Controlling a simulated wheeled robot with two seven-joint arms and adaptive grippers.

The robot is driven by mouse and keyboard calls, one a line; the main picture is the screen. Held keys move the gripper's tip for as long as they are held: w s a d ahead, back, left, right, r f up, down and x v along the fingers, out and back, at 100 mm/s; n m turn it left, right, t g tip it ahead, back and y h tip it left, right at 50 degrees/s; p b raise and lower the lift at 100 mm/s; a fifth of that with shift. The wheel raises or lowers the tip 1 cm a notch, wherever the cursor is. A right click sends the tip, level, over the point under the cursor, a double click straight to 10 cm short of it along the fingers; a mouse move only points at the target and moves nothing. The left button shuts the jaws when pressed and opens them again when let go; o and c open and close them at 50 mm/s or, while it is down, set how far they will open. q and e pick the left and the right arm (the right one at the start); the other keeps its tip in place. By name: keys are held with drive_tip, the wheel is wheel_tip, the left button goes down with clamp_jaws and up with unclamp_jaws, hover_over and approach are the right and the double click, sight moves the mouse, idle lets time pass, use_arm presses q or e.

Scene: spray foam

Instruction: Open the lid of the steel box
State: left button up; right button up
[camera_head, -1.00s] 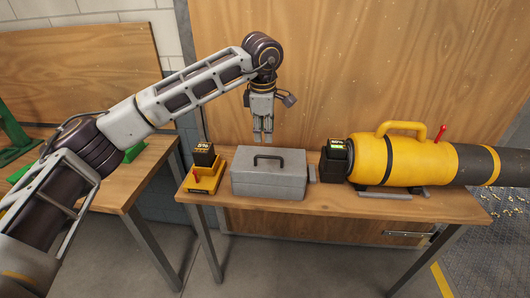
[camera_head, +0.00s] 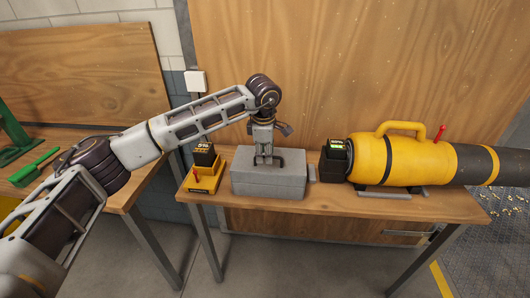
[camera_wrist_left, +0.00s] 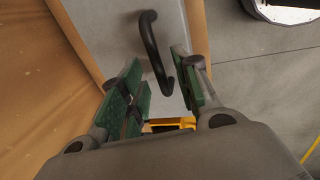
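The grey steel box (camera_head: 268,182) stands on the wooden table with its lid closed. A dark handle (camera_head: 279,159) arches over the top of the lid. My left gripper (camera_head: 265,160) points down just above the lid, at the handle's left part. In the left wrist view, the gripper's green-padded fingers (camera_wrist_left: 158,90) are apart, and the black handle (camera_wrist_left: 155,50) runs down to between their tips, with no visible grip on it. The lid (camera_wrist_left: 105,30) fills the area behind the handle. My right gripper does not show.
A yellow charger (camera_head: 203,178) with a black battery stands left of the box. A black battery (camera_head: 335,161) and a large yellow blower (camera_head: 395,161) stand to the right. The table's front strip (camera_head: 330,203) is clear. A wooden panel rises behind.

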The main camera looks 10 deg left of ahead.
use_arm(q)
clamp_jaws()
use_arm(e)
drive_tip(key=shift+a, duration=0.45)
use_arm(q)
drive_tip(key=shift+r, duration=0.1)
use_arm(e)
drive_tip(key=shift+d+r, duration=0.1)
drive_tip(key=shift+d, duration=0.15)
